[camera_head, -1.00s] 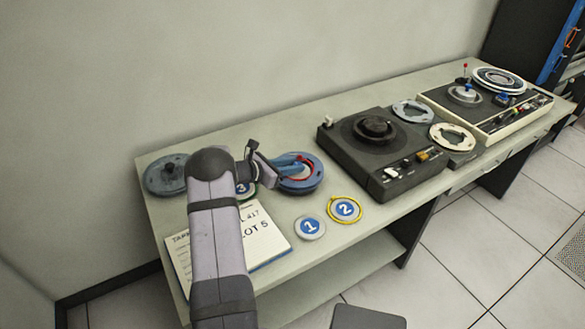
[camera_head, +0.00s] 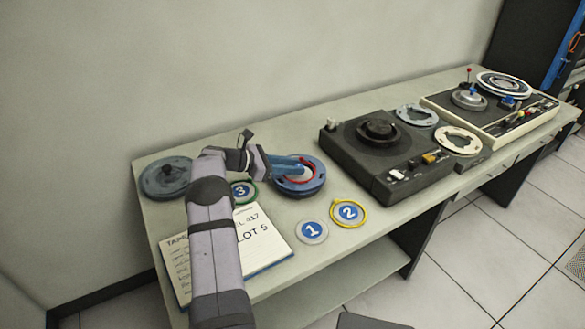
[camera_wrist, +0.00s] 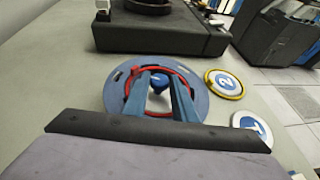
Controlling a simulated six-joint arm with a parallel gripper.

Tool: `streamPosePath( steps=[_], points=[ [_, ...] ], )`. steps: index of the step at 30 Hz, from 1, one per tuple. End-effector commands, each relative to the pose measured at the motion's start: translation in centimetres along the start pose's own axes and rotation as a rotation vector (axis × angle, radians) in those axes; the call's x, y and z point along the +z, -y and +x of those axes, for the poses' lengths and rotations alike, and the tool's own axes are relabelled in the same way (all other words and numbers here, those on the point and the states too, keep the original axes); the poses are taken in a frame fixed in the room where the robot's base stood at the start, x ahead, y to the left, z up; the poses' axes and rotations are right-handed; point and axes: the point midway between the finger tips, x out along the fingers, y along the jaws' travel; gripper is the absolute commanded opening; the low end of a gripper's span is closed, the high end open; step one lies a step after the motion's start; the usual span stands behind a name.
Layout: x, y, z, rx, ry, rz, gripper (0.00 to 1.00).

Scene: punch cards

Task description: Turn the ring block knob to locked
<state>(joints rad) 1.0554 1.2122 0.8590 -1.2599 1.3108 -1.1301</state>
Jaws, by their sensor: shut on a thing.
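The ring block (camera_head: 313,187) is a round blue disc with a red ring and a pale centre, lying on the bench behind the numbered tags. In the wrist view the ring block (camera_wrist: 119,97) lies flat below my gripper. Its small blue knob (camera_wrist: 158,84) shows between my two blue fingers. My gripper (camera_head: 306,168) reaches in from the left, fingers low over the disc's centre; in the wrist view my gripper (camera_wrist: 160,80) is shut on the knob. Fingers partly hide the knob and red ring. I cannot read any locked mark.
Number tags 1 (camera_head: 312,231), 2 (camera_head: 348,213) and 3 (camera_head: 241,190) lie near the block. A black tape deck (camera_head: 345,160) stands close to the right.

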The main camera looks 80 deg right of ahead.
Motion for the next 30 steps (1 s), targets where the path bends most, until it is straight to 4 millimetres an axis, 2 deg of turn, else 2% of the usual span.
streamPosePath(
  steps=[2,3,5,17,20,30],
  points=[
    [0.4,-0.1,0.0,0.002,0.005,0.005,0.02],
    [0.4,-0.1,0.0,0.002,0.005,0.005,0.27],
    [0.4,-0.1,-0.1,0.002,0.004,0.005,0.41],
    [0.0,-0.1,-0.4,0.002,0.001,0.001,0.41],
    [0.0,-0.1,-1.3,0.002,0.001,0.001,0.41],
    [0.0,-0.1,-5.8,0.003,0.002,0.002,0.41]
  ],
)
